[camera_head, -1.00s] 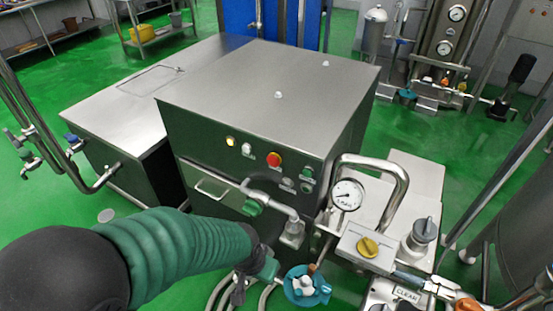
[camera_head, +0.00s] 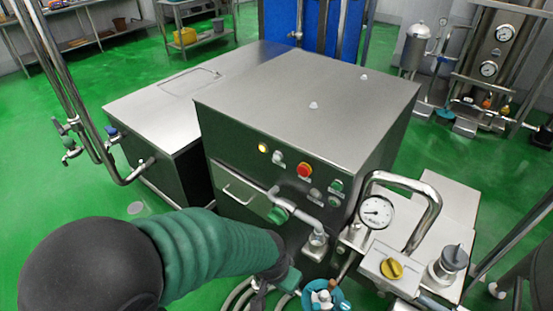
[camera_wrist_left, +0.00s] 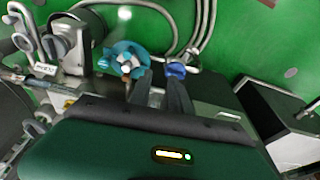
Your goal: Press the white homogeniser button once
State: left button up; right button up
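The homogeniser is a steel box with a dark front panel (camera_head: 235,160) in the middle of the head view. Its white button (camera_head: 278,156) sits on the upper front, between a lit yellow lamp (camera_head: 262,147) and a red button (camera_head: 304,170). My left gripper (camera_head: 283,283) is low in front of the machine, well below the white button and apart from it. In the left wrist view its two dark fingers (camera_wrist_left: 160,92) stand apart with nothing held between them. The white button cannot be made out in that view. My right gripper is not in view.
A green button (camera_head: 336,185) lies right of the red one. A pressure gauge (camera_head: 376,212) and bent steel pipe (camera_head: 425,205) stand at right. A teal valve part (camera_head: 322,294) is close to my left gripper.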

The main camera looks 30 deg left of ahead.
pick_arm(q)
grip_shut()
dwell(1.4)
